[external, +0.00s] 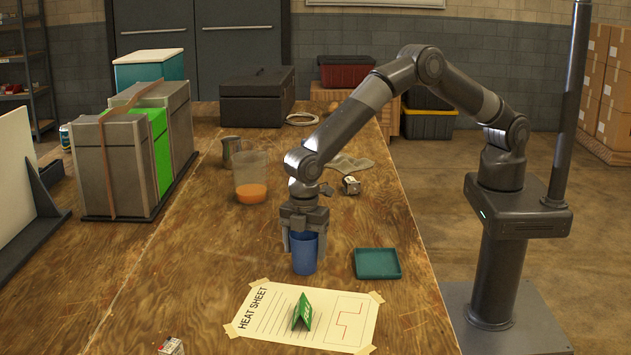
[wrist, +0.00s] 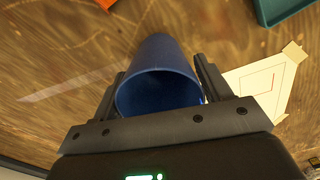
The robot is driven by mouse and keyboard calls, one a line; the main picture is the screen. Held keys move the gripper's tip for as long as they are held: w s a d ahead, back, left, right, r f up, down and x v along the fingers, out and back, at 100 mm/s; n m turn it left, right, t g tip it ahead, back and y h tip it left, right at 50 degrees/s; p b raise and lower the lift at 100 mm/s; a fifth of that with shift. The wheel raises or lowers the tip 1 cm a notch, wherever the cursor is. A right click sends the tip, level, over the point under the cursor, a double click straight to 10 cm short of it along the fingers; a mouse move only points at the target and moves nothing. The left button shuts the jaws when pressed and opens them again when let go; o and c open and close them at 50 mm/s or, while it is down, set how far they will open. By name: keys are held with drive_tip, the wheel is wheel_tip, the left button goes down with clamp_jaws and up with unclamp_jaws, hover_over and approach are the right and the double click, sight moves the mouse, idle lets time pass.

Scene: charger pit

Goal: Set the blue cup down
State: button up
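The blue cup (external: 305,254) is upright, mouth up, between the two fingers of my gripper (external: 304,240) in the external view. In the wrist view the cup (wrist: 160,70) shows its dark open mouth toward the camera, with a finger along each side. My gripper (wrist: 160,75) appears shut on the cup near its rim. The cup's base is just above or on the wooden table (external: 230,230); I cannot tell whether it touches. The inside of the cup looks empty but is partly hidden.
A teal tray (external: 377,263) lies just right of the cup. A heat sheet (external: 265,325) with a green folded card (external: 303,312) lies in front. A clear container with orange contents (external: 251,178), a metal can (external: 231,150) and a small metallic item (external: 350,185) stand behind. Bare wood lies left.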

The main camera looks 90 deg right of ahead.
drive_tip(key=o, duration=0.3)
drive_tip(key=shift+o, duration=0.2)
wheel_tip(320, 180, up, 13)
drive_tip(key=s+d+r+m+t, duration=0.1)
drive_tip(key=s+d+r+m, duration=0.1)
drive_tip(key=d+r, duration=0.45)
drive_tip(key=s+d+r+m+t, duration=0.1)
drive_tip(key=s+d+r, duration=0.2)
drive_tip(key=d+r, duration=0.35)
drive_tip(key=s+d+r+m+t, duration=0.1)
drive_tip(key=s+d+r+m, duration=0.3)
drive_tip(key=s+d, duration=0.55)
drive_tip(key=s+d+r+m+t, duration=0.1)
drive_tip(key=s+d+r+m, duration=0.3)
drive_tip(key=s+d, duration=0.6)
drive_tip(key=s+d+f+m, duration=0.1)
drive_tip(key=s+d, duration=0.1)
drive_tip(key=s, duration=0.4)
drive_tip(key=s+d+f+m+t, duration=0.1)
drive_tip(key=s+d+f, duration=0.1)
drive_tip(key=s, duration=0.4)
drive_tip(key=shift+s+t, duration=0.25)
drive_tip(key=shift+t, duration=0.05)
